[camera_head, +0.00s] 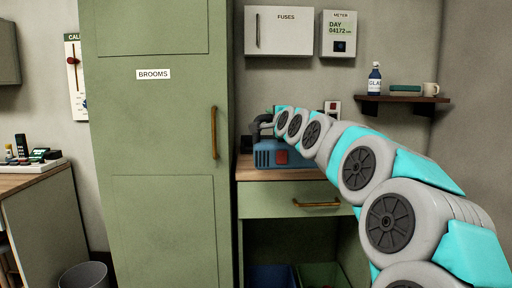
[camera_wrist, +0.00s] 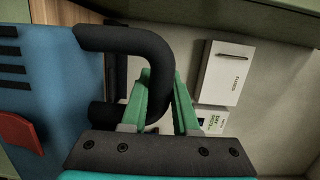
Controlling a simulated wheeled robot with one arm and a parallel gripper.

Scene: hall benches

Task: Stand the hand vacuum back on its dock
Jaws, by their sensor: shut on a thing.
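The hand vacuum (camera_head: 264,157) has a blue body, a red button and a dark looped handle. In the head view it is at the wooden top of the green drawer cabinet; I cannot tell whether it touches the top. In the wrist view its blue body (camera_wrist: 55,95) fills the left side, with dark vents and the red button. My gripper (camera_wrist: 164,95) has its green fingers shut on the dark handle (camera_wrist: 115,38). In the head view my arm hides the gripper and part of the vacuum. I cannot make out the dock for certain.
A tall green broom cupboard (camera_head: 160,120) stands close on the left. A fuse box (camera_head: 279,31) and a meter (camera_head: 339,35) hang above. A small shelf (camera_head: 400,99) holds a bottle and a cup. Bins (camera_head: 320,274) sit under the drawer (camera_head: 285,200).

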